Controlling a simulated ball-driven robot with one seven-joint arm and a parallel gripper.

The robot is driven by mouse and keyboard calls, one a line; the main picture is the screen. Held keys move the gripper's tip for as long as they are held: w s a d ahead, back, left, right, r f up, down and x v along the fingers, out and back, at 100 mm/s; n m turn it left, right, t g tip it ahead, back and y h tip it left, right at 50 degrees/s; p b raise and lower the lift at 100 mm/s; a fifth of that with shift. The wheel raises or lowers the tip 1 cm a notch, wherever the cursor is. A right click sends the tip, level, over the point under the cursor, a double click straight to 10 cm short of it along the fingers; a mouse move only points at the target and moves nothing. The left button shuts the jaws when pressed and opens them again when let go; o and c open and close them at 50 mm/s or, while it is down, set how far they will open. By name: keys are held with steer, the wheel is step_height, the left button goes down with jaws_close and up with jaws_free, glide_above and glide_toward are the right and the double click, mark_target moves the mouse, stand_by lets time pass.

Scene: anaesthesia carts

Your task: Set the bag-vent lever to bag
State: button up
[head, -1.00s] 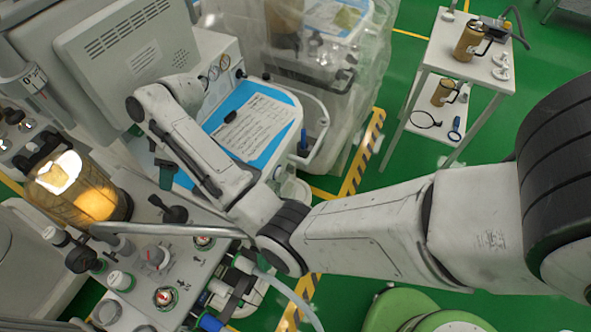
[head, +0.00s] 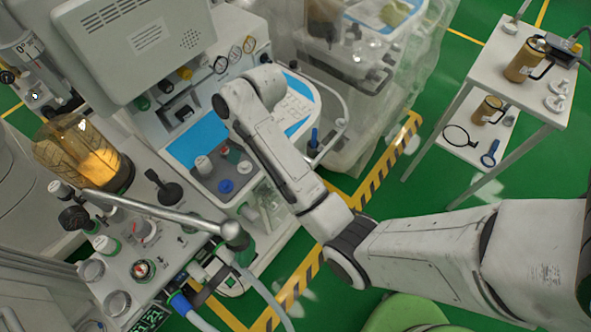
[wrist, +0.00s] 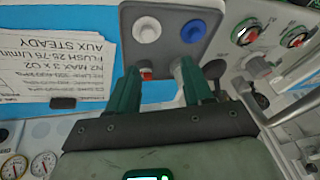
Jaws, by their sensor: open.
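No label that I can read names the bag-vent lever. A black lever (head: 165,190) with a rounded knob stands on the pale breathing-circuit block in the head view, beside the amber canister. My gripper (wrist: 160,78) is open in the wrist view, its two dark green fingers apart and nothing held. It is over a grey panel with a white knob (wrist: 146,32), a blue knob (wrist: 199,30) and small red-marked parts between and behind the fingers. The blue knob also shows in the head view (head: 225,186). My gripper is hidden behind my arm there.
The amber canister (head: 82,155) and a grey metal tube (head: 165,214) stand at the left of the head view. Hoses hang from the block's front. A white side table (head: 500,95) stands at the right.

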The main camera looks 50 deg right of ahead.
steer(key=s+d+f+m+t+h, duration=0.1)
steer(key=s+d+f+m+h, duration=0.1)
steer(key=s, duration=1.1)
steer(key=shift+f+b, duration=0.15)
steer(key=shift+b, duration=0.25)
